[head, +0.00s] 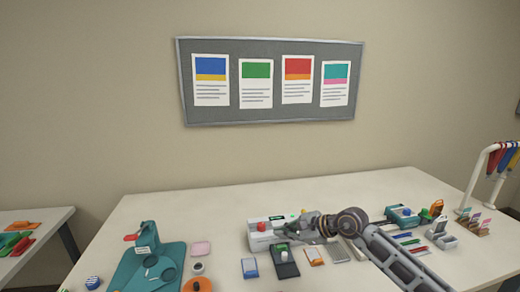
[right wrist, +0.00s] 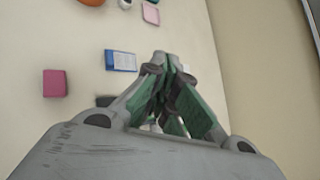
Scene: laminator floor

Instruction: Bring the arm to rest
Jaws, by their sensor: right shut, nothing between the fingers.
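My right arm (head: 392,258) comes in from the lower right of the head view and reaches over the middle of the white table (head: 190,208). My right gripper (head: 308,225) is above the table beside the white laminator-like machine (head: 262,241), partly covering the things behind it. In the right wrist view the green-padded fingers of this gripper (right wrist: 168,62) meet at their tips. Nothing shows between them. I cannot tell its exact height above the table. My left gripper is not in view.
Near the gripper are a dark device (head: 286,268), a blue-and-white card (head: 250,267) and an orange-and-white card (head: 314,256). A teal stand (head: 150,262) is at left. A blue machine (head: 402,216) and a white rack (head: 484,172) are at right. The table's back left is clear.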

